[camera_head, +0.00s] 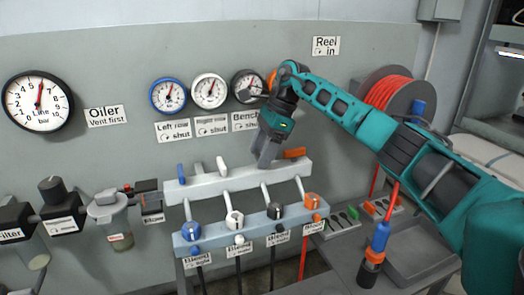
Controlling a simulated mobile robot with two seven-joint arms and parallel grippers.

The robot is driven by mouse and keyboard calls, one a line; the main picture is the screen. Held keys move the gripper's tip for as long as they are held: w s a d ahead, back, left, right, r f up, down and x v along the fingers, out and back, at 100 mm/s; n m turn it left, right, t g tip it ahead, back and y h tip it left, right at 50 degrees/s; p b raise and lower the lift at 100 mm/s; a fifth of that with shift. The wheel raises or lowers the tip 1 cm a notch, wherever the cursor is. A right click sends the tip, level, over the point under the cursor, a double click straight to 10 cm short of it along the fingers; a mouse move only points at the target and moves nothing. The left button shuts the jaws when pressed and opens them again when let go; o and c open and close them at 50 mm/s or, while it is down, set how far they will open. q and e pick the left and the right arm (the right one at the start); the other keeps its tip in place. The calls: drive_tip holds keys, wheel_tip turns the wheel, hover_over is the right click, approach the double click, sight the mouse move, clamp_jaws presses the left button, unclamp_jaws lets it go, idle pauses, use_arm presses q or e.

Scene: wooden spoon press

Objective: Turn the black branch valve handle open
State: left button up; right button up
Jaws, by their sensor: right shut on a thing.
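My right gripper (266,160) reaches down from the upper right to the pale manifold bar (240,180). It is shut at the black branch's place on the bar, and its fingers hide the black handle, so the handle's angle cannot be told. The blue handle (181,173) and the white handle (221,166) stand upright to its left. The orange handle (294,153) lies sideways just to its right. The black knob (275,210) of the same branch is on the lower bar. My left gripper is not in view.
Blue (168,95), white (209,91) and black-rimmed (248,86) gauges hang above the bar. A red hose reel (385,90) is behind my right arm. A grey bench (345,265) with a blue-and-orange tool (375,250) stands at the lower right. Filter units (60,205) are at left.

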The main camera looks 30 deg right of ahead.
drive_tip(key=shift+n, duration=0.4)
drive_tip(key=o, duration=1.1)
drive_tip(key=shift+c, duration=0.2)
drive_tip(key=v, duration=1.3)
drive_tip(key=shift+w, duration=0.2)
